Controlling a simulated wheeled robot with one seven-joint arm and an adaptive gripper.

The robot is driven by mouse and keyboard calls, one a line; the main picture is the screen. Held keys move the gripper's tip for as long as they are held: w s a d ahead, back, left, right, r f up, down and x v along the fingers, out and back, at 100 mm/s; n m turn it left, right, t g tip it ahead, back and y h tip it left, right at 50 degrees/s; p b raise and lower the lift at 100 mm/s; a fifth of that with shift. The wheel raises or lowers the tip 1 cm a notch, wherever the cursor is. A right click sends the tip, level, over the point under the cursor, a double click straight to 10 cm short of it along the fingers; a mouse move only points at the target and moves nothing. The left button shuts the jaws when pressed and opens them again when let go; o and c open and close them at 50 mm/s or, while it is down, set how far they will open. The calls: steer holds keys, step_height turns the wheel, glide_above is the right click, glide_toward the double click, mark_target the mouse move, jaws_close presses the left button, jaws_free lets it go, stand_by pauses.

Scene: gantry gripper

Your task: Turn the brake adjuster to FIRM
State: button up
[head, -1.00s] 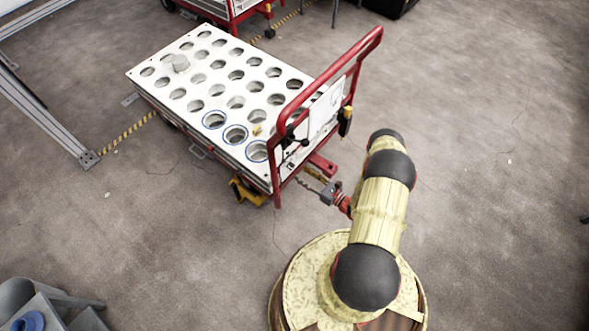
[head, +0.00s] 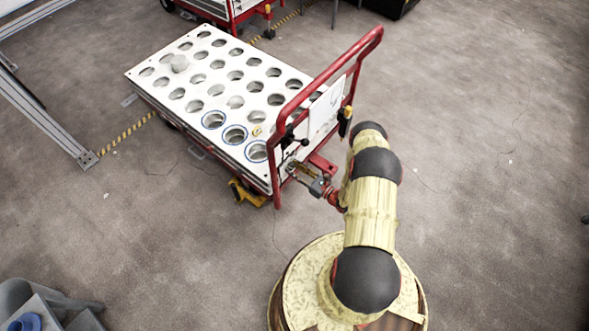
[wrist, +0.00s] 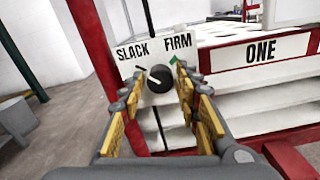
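The brake adjuster is a dark round knob (wrist: 159,79) on a white panel (wrist: 150,50) of the cart. In the wrist view the panel reads SLACK on the left and FIRM on the right, with a small green mark below FIRM. In the head view my gripper (head: 306,176) is at the cart's handle end; the knob cannot be made out there.
The cart (head: 165,92) has a white top with rows of round holes, several blue-ringed. Its red handle (head: 328,78) rises close to my arm. A red post (wrist: 97,50) stands left of the panel, and a sign reading ONE (wrist: 261,51) is to the right. Floor at right is clear.

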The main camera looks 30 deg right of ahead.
jaws_close()
steer(key=shift+m+b, duration=0.35)
steer(key=shift+m, duration=0.05)
steer(key=m+b, duration=0.2)
steer(key=m, duration=0.1)
steer(key=shift+f, duration=0.1)
steer(key=m+b, duration=0.2)
steer(key=m, duration=0.3)
steer(key=shift+b, duration=0.35)
steer(key=m+b, duration=0.2)
steer(key=m, duration=0.4)
steer(key=shift+d+m, duration=0.1)
steer(key=shift+m, duration=0.3)
steer(key=m, duration=0.5)
steer(key=shift+m, duration=0.3)
